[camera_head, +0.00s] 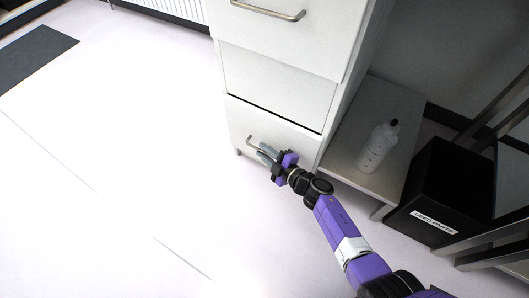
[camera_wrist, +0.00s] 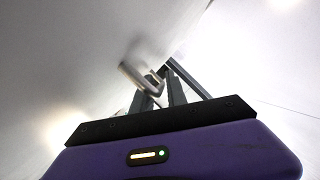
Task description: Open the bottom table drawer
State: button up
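The bottom drawer (camera_head: 296,140) is the lowest front of the white cabinet. Its bar handle (camera_head: 249,142) shows at the drawer's left, partly hidden by my gripper. My gripper (camera_head: 264,152) is at this handle, its fingers around or beside the bar. In the wrist view, the handle (camera_wrist: 134,77) runs close to the fingertips of my gripper (camera_wrist: 160,88), and its near end overlaps them. The fingers look a little apart, but I cannot tell whether they press on the bar. A dark line runs along the drawer's top edge.
The top drawer (camera_head: 290,38) has its own bar handle (camera_head: 268,11). A plain front (camera_head: 270,80) lies between the drawers. To the right are a low shelf with a white bottle (camera_head: 377,147) and a black bin (camera_head: 448,190).

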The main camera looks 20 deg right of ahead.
grip_shut()
dwell(1.4)
